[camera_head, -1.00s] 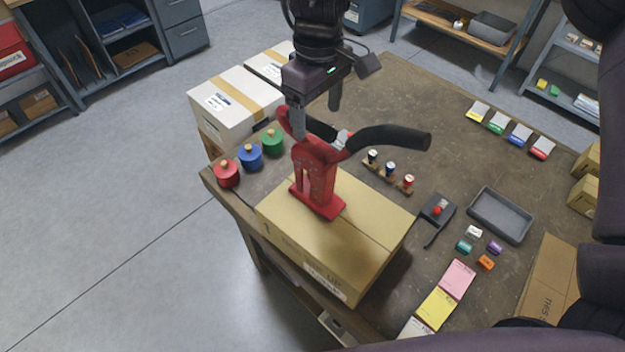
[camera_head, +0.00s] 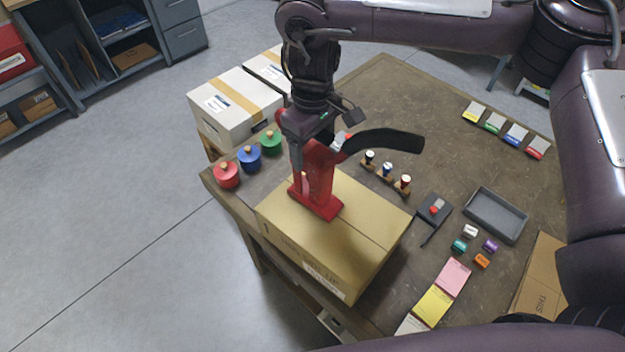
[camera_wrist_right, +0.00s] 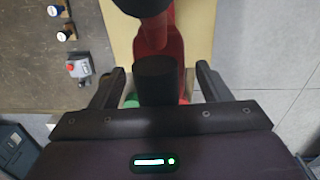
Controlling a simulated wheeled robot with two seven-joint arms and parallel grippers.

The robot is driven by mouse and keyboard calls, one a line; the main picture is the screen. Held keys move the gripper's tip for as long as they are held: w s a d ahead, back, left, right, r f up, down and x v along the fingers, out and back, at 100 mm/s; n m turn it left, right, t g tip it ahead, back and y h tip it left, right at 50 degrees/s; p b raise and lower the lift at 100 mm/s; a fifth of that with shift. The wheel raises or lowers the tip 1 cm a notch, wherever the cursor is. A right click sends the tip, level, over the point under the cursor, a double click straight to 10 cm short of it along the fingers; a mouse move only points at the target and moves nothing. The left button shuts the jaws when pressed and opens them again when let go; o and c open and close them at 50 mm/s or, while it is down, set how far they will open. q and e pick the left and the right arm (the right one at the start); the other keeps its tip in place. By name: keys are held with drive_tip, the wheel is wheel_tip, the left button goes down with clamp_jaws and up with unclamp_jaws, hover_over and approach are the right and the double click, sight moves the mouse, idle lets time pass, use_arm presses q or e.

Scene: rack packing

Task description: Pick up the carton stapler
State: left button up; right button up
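The carton stapler (camera_head: 320,180) has a red body and black handles. It stands upright on its red base on top of a closed cardboard box (camera_head: 365,225). My right gripper (camera_head: 311,150) is down at the stapler's upper part, pointing downward. In the right wrist view, its two fingers (camera_wrist_right: 160,78) stand apart on either side of a black handle of the stapler (camera_wrist_right: 155,82). Gaps show between the handle and both fingers, so the gripper is open. The gripper partly hides the stapler's upper left side in the head view. My left gripper is not in view.
Red, blue and green lidded pots (camera_head: 249,157) stand left of the box. A white carton (camera_head: 228,112) is behind them.

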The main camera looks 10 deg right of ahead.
clamp_jaws()
drive_tip(key=shift+w+r, duration=0.15)
idle(0.4)
drive_tip(key=shift+r, duration=0.1)
